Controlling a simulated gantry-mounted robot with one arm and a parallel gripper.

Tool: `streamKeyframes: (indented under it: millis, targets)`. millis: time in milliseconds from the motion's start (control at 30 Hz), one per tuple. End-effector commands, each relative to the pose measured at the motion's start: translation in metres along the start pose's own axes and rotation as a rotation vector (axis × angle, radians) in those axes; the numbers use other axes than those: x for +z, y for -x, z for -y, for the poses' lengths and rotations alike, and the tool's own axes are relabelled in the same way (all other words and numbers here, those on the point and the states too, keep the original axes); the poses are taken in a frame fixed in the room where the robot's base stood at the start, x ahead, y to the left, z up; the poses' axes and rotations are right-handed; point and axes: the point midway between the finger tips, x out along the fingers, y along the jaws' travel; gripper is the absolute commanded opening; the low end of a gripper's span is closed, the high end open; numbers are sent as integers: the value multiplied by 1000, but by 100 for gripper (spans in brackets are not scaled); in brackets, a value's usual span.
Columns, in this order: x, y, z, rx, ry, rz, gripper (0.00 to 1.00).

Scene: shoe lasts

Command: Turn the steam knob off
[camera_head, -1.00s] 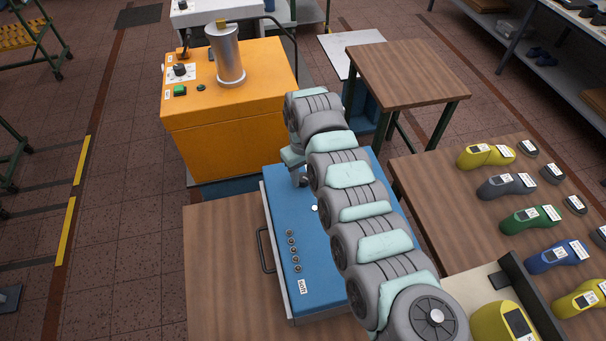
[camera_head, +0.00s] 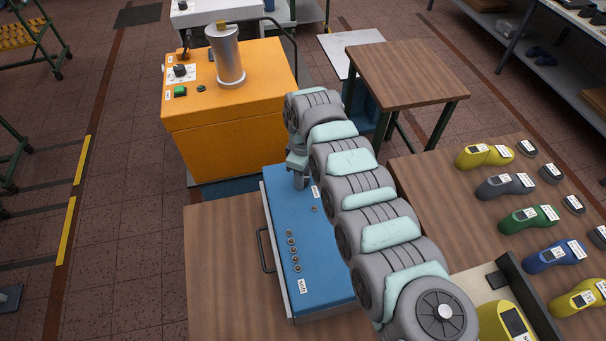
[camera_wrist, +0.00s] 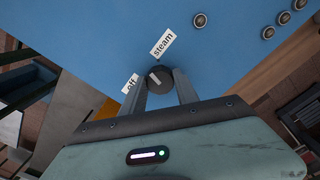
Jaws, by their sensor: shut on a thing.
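The steam knob (camera_wrist: 166,88) is a dark round knob on a blue panel (camera_wrist: 90,30). In the wrist view it sits between the two fingers of my gripper (camera_wrist: 164,90), which are shut on it. A white "steam" label (camera_wrist: 163,44) lies just beyond the knob, and an "off" label (camera_wrist: 130,83) lies to its left, partly hidden by a finger. A pale pointer mark shows on the knob. In the head view my gripper (camera_head: 300,181) points down at the far part of the blue panel (camera_head: 300,240), and hides the knob.
Several small round buttons (camera_head: 292,250) line the panel's left part, and a small dark round spot (camera_head: 314,209) lies nearer its middle. An orange machine (camera_head: 240,110) with a metal cylinder (camera_head: 228,62) stands behind. Shoe lasts (camera_head: 530,218) lie on the right table.

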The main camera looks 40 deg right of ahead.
Motion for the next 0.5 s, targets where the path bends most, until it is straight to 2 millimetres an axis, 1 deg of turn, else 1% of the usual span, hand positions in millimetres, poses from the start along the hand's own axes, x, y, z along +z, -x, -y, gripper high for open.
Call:
streamKeyframes:
  millis: [500]
  targets:
    - [0, 0, 0, -1, 492, 1, 0]
